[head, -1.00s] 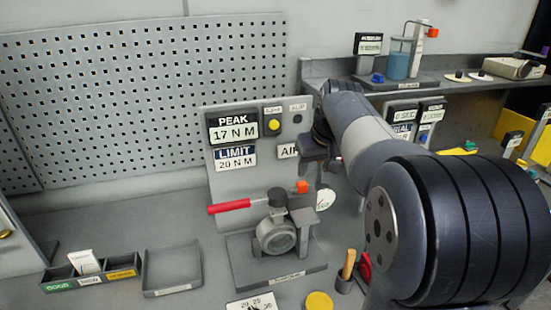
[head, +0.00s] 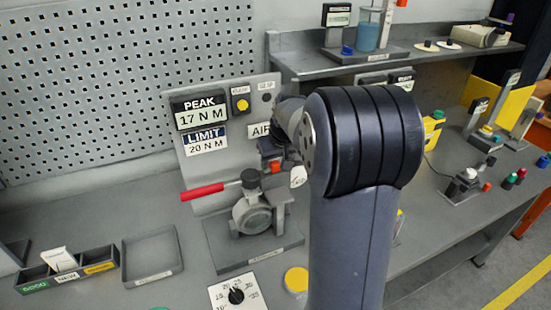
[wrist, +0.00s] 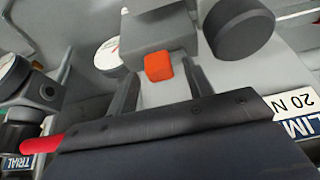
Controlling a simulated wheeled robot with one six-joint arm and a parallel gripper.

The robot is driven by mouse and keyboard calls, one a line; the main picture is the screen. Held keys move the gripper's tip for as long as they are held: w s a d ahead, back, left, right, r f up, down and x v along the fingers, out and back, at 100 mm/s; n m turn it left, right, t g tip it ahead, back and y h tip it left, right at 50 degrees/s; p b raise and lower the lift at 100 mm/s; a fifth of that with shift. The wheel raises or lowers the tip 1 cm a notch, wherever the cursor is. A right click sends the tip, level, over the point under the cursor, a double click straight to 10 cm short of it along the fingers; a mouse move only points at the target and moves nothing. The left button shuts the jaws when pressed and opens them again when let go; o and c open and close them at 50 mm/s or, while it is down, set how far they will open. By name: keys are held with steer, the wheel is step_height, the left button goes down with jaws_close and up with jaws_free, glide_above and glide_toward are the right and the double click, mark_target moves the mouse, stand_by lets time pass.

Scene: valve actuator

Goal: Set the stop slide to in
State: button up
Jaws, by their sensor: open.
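The valve actuator (head: 252,217) stands on a grey base plate, with a red lever handle (head: 203,192) pointing left. A small orange block (head: 276,167), seemingly the stop slide's knob, sits at its upper right. In the wrist view the orange block (wrist: 158,67) is on a grey block, next to a dark round knob (wrist: 238,28). My gripper (wrist: 161,76) is open, with one finger to each side of the orange block and gaps showing. I cannot tell whether it is level with the block in depth. In the head view my arm partly hides the gripper (head: 270,148).
A panel behind the actuator carries a PEAK 17 N M display (head: 200,111), a LIMIT 20 N M display (head: 205,140) and a yellow button (head: 241,98). A round gauge (wrist: 108,53) is close by the fingers. A dial card (head: 237,294) and an empty tray (head: 152,256) lie in front.

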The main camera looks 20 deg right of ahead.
steer(key=shift+f, duration=0.15)
steer(key=shift+c, duration=0.2)
jaws_close()
stand_by(0.3)
